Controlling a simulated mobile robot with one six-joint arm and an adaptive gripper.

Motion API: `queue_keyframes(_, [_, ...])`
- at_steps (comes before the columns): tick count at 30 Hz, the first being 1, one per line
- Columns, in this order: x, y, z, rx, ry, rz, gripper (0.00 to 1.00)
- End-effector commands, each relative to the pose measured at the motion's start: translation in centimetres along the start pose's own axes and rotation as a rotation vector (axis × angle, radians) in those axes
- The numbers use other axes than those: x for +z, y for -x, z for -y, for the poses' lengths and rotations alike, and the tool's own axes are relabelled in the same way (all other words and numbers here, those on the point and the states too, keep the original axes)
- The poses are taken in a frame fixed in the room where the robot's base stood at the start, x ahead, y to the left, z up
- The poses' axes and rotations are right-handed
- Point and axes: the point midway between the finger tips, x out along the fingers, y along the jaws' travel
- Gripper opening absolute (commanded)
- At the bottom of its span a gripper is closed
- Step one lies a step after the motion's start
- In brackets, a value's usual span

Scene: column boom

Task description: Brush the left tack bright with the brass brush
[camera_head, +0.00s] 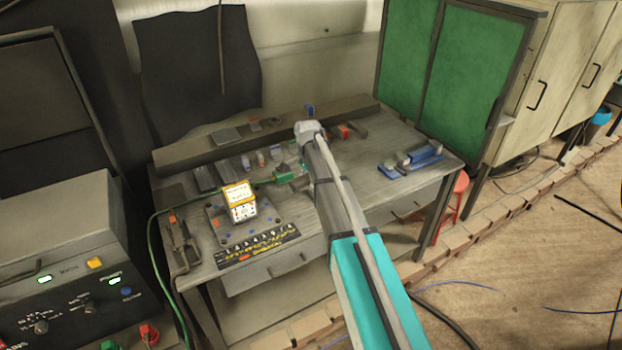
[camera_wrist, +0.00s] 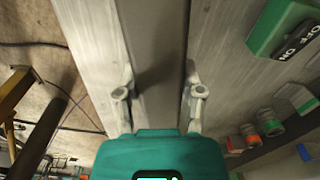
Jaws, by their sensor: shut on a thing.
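My gripper (camera_wrist: 159,88) has its two fingers standing apart on both sides of a grey-brown bar (camera_wrist: 160,40), shut on it. The bar runs up out of the wrist view, and I cannot tell from its look whether it is the brass brush. In the head view my arm covers the gripper, which is over the middle of the grey workbench (camera_head: 365,190). No bristles show. I cannot make out the left tack in either view.
A blue fixture (camera_head: 420,158) lies at the right. A green ON/OFF box (camera_wrist: 285,25) shows in the wrist view. A green-panelled screen (camera_head: 455,75) stands behind the bench's right end.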

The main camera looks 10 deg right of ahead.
Motion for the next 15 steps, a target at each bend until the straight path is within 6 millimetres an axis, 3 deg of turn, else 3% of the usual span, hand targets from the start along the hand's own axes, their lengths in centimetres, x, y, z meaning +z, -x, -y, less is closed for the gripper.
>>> queue_keyframes(15, [-0.1,-3.9,0.0,0.0,-0.001,0.0,0.0])
